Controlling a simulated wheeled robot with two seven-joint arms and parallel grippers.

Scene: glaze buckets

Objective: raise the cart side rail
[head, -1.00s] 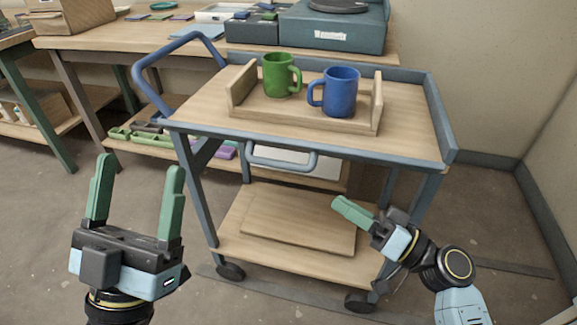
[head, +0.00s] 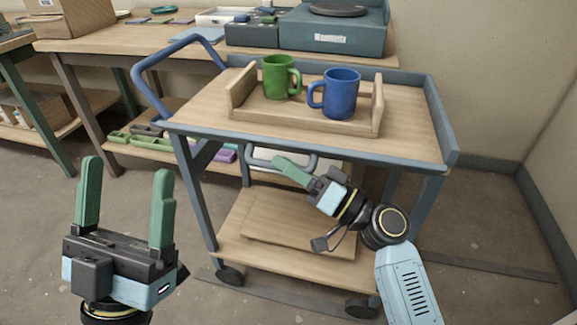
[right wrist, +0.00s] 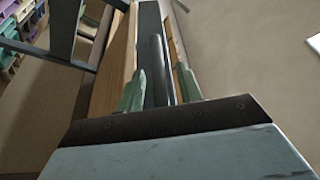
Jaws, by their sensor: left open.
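The cart (head: 200,120) stands in the middle of the head view. Its side rail (head: 257,162), a blue-grey bar loop, hangs lowered below the near edge of the cart top. My right gripper (head: 284,164) is at the rail, covering part of it. In the right wrist view a dark grey bar (right wrist: 157,65), which looks like the rail, lies between the green fingers of the right gripper (right wrist: 160,76). Gaps show beside the bar, so the fingers look open around it. My left gripper (head: 125,168) is open and empty, left of the cart.
A green mug (head: 279,78) and a blue mug (head: 341,92) stand in a wooden tray (head: 270,108) on the cart top. Wooden boards (head: 290,222) lie on the lower shelf (head: 235,243). A workbench (head: 130,36) stands behind. Floor is free left of the cart.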

